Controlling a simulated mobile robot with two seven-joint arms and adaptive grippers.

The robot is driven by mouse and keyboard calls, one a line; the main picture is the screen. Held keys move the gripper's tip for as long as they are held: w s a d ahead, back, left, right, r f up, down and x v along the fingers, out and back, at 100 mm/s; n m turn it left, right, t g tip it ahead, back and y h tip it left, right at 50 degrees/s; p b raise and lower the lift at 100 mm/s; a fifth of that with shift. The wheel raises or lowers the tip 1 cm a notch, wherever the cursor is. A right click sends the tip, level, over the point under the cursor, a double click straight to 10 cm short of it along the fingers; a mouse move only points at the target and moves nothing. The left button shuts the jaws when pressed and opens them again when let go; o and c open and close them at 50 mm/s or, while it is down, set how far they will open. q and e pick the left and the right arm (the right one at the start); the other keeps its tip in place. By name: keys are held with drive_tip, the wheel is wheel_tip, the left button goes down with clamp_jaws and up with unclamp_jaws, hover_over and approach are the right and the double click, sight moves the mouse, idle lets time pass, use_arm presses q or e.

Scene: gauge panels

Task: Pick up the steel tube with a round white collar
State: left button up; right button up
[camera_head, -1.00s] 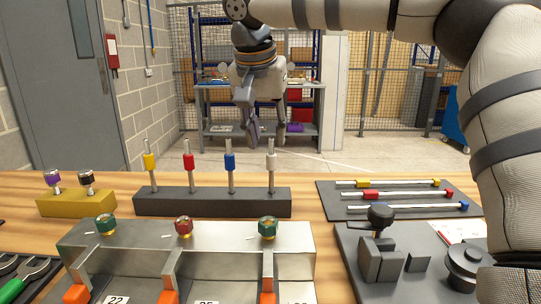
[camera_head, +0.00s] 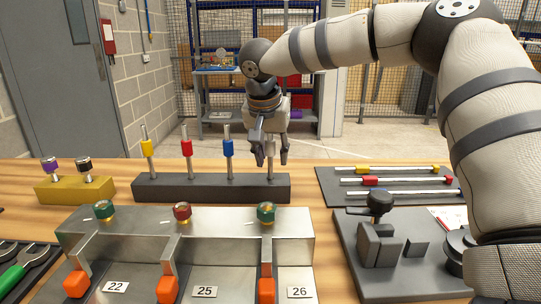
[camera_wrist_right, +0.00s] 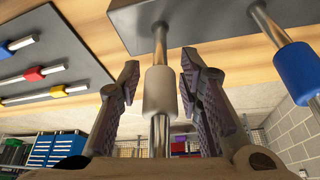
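The steel tube with the round white collar (camera_wrist_right: 160,92) stands upright at the right end of a dark grey rack (camera_head: 210,188). In the head view its collar is mostly hidden by my right gripper (camera_head: 270,160), which points down over it from above. In the right wrist view the two fingers of my right gripper (camera_wrist_right: 159,72) are spread, one on each side of the collar, with a visible gap on both sides. The tube's lower end still sits in the rack. My left gripper is not in view.
Steel tubes with yellow (camera_head: 147,148), red (camera_head: 186,148) and blue (camera_head: 228,149) collars stand in the same rack. A metal gauge panel (camera_head: 220,222) is in front. A flat dark tray (camera_head: 335,187) with several lying rods is to the right.

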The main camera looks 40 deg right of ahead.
clamp_jaws()
wheel_tip(320, 180, up, 17)
idle(0.7)
drive_tip(key=shift+a, duration=0.1)
